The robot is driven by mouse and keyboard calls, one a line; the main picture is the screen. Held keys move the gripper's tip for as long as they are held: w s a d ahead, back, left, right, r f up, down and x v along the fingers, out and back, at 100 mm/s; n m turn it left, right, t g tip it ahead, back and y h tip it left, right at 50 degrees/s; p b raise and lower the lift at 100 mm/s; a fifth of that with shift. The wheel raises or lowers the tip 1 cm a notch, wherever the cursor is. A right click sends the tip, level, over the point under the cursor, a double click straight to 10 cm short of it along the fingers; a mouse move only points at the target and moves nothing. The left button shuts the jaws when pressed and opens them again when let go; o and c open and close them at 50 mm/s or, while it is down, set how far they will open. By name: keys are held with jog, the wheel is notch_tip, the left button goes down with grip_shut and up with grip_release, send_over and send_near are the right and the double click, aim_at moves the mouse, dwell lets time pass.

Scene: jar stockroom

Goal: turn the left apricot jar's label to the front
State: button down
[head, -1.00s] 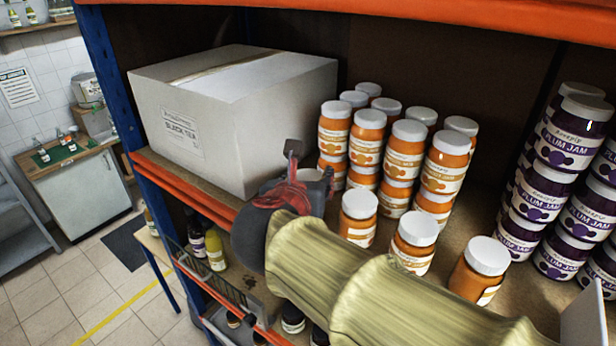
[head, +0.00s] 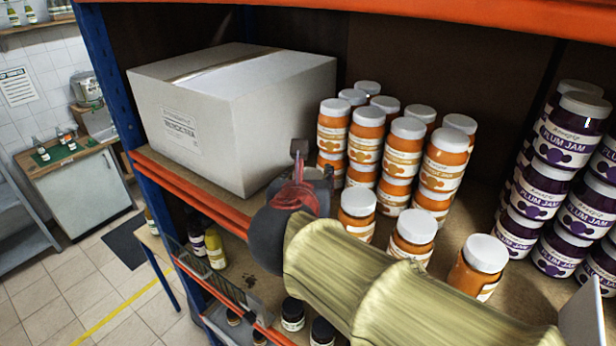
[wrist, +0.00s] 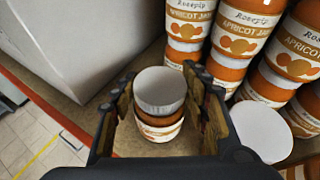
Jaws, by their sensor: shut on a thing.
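The left apricot jar (wrist: 160,92), with a white lid and orange contents, stands between the two fingers of my gripper (wrist: 162,105) in the wrist view. My gripper is shut on it. A pale label strip (wrist: 162,132) shows low on its near side, but its print is too small to read. In the head view my gripper (head: 314,172) is at the left end of the front row of apricot jars, and hides most or all of the held jar.
Another apricot jar (head: 357,213) stands close right of my gripper, with two more along the front row. Stacked apricot jars (head: 366,140) stand behind. A large white carton (head: 235,120) is at the left. Plum jam jars (head: 565,150) fill the right. The orange shelf edge (head: 190,190) runs in front.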

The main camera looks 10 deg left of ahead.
jog(key=c, duration=0.9)
grip_release()
jog(key=shift+f, duration=0.1)
jog(key=shift+f, duration=0.1)
jog(key=v, duration=1.2)
jog(key=shift+o, duration=0.3)
